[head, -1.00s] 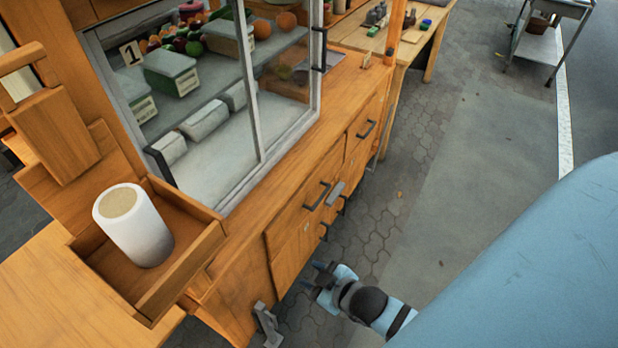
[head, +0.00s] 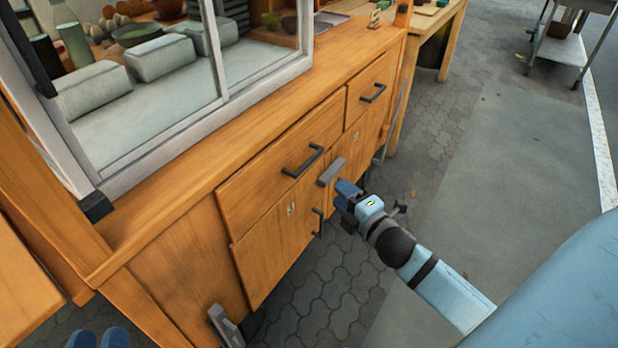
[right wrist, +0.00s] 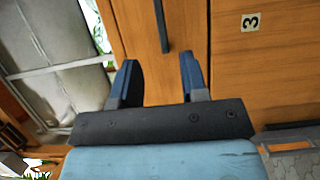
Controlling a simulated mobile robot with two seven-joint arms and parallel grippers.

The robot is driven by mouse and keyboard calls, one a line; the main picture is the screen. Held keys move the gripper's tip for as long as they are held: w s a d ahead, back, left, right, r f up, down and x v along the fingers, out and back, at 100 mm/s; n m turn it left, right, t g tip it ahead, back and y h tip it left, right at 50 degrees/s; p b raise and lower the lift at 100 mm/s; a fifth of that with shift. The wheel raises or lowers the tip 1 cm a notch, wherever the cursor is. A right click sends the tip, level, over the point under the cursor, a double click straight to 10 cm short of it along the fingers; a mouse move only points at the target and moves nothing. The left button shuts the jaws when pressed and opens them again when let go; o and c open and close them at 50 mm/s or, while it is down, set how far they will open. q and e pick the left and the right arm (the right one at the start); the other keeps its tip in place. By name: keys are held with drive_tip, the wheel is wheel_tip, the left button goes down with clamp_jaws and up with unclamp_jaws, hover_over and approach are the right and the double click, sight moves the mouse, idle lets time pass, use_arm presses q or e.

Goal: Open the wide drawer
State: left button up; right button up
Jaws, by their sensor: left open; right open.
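The wide drawer (head: 255,165) is in the upper front of the wooden cart and looks shut. Its dark bar handle (head: 302,160) sticks out near its right part. My right gripper (head: 346,193) is open and empty, to the right of and below that handle, apart from it. In the right wrist view, the open fingers (right wrist: 158,80) face wooden panels. A dark bar handle (right wrist: 162,25) lies beyond them; I cannot tell which handle it is.
A narrower drawer (head: 372,88) is to the right of the wide one. Cabinet doors (head: 265,250) with a dark handle (head: 319,222) are below. Paved ground (head: 440,150) on the right is free.

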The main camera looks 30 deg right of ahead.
sight(311, 163)
drive_tip(key=w+b, duration=0.3)
drive_tip(key=w, duration=1)
drive_tip(key=shift+w, duration=0.4)
use_arm(q)
drive_tip(key=f, duration=0.1)
drive_tip(key=f+g, duration=0.1)
drive_tip(key=f, duration=0.1)
drive_tip(key=f+g, duration=0.1)
drive_tip(key=f, duration=0.1)
drive_tip(key=shift+d+m, duration=0.25)
drive_tip(key=shift+m, duration=0.05)
use_arm(e)
clamp_jaws()
